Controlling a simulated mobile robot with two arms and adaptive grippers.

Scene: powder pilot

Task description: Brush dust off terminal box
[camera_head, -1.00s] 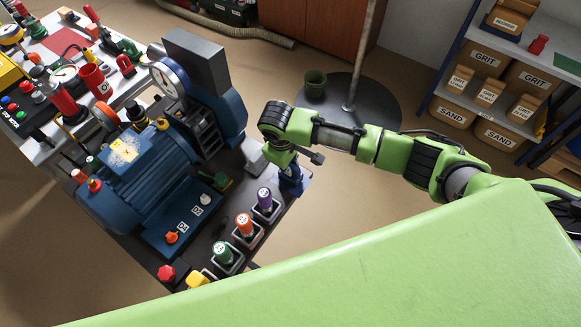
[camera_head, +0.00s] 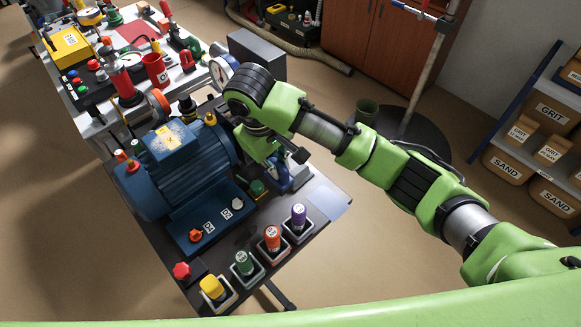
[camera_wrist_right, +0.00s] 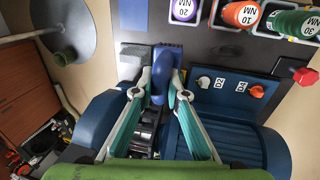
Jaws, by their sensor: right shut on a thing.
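The blue motor (camera_head: 180,172) stands on the dark bench, with the terminal box (camera_head: 172,138) on its top. In the wrist view the right gripper (camera_wrist_right: 161,86) is shut on a blue handle-like thing (camera_wrist_right: 158,72), probably the brush. My left gripper is out of view.
Purple, orange, green and yellow torque tools (camera_head: 272,238) stand in square holders along the bench's front edge. A second bench (camera_head: 90,125) with tools stands at left.

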